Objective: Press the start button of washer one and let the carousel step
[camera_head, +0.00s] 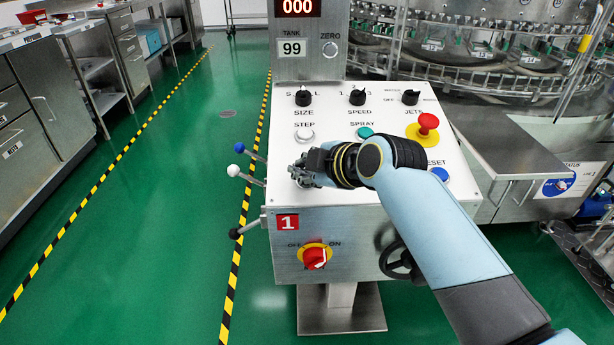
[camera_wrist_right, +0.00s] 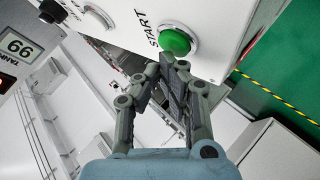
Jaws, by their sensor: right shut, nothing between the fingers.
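The control panel (camera_head: 365,205) of washer one has a white sloped top and a red "1" plate (camera_head: 287,222). In the right wrist view, the green start button (camera_wrist_right: 175,40) sits beside the word START. My right gripper (camera_head: 301,172) is shut and empty over the left of the panel, hiding the start button in the head view. In the right wrist view its fingertips (camera_wrist_right: 168,62) are at the button's near edge; I cannot tell whether they touch. The washer's carousel (camera_head: 470,60) stands behind. The display (camera_head: 298,8) reads 000. My left gripper is out of view.
Near the gripper are the white STEP button (camera_head: 304,135), the teal SPRAY button (camera_head: 365,132), a red emergency stop (camera_head: 428,122) and a blue button (camera_head: 439,174). Levers with ball ends (camera_head: 235,171) stick out left. A red switch (camera_head: 314,257) is on the front. The green floor left is clear.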

